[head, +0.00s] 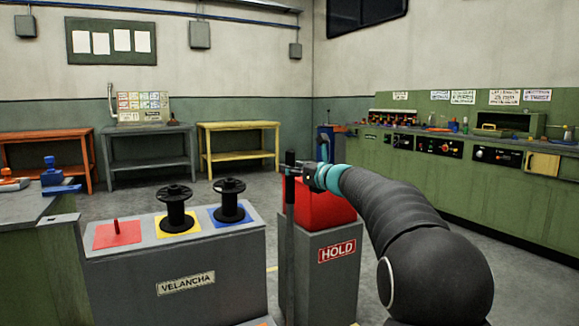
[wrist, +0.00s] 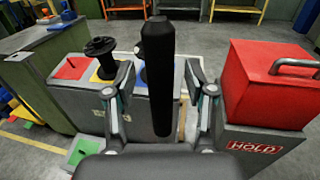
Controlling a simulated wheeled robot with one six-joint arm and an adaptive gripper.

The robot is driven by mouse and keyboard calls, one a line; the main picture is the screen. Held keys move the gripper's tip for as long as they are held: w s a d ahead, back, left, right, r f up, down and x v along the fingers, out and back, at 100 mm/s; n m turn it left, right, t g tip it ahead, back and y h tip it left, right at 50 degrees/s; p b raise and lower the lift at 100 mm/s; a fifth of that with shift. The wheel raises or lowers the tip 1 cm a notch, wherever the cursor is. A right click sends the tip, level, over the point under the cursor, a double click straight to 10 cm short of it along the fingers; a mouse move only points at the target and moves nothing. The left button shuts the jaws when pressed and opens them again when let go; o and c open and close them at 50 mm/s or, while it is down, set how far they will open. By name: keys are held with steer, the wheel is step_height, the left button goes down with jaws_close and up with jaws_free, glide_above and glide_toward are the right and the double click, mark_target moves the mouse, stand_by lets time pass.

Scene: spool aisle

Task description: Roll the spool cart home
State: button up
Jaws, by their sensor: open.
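The grey spool cart (head: 175,285), labelled VELANCHA, stands at the front left in the head view; its top also shows in the wrist view (wrist: 68,85). It has a red pad (head: 117,234) with a bare red peg. One black spool (head: 176,208) stands on its yellow pad and another (head: 229,200) on its blue pad. An upright dark post (head: 290,225) rises at the cart's right end; its black grip (wrist: 158,75) fills the middle of the wrist view. My gripper (wrist: 159,80) is open, one finger on each side of the post, with gaps showing. The post's foot is hidden.
A grey pedestal marked HOLD (head: 330,275), with a red box (wrist: 280,85) on top, stands close right of the post. A green workbench (head: 50,265) is close left of the cart. Tables line the back wall and a long green counter (head: 465,185) the right.

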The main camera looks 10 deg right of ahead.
steer(key=shift+x, duration=0.85)
jaws_close()
